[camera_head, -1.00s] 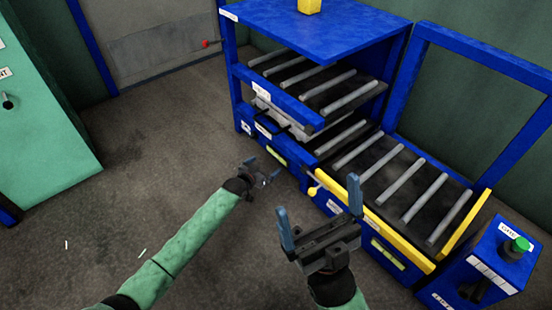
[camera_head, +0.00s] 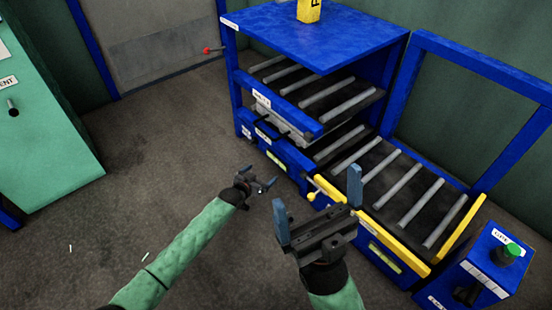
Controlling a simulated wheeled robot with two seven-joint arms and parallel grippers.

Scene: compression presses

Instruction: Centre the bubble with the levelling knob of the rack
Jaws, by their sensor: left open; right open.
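The blue rack (camera_head: 268,28) with roller shelves fills the upper right. A small yellow-green level vial (camera_head: 276,160) shows on its left front. A similar vial (camera_head: 385,256) is on the lower right front panel. The bubbles are too small to make out.
A blue box with a green button (camera_head: 513,250) stands at the lower right. A yellow rail (camera_head: 408,245) edges the lower roller shelf. A yellow block (camera_head: 310,10) sits on the rack top. A green cabinet (camera_head: 45,150) is at the left.

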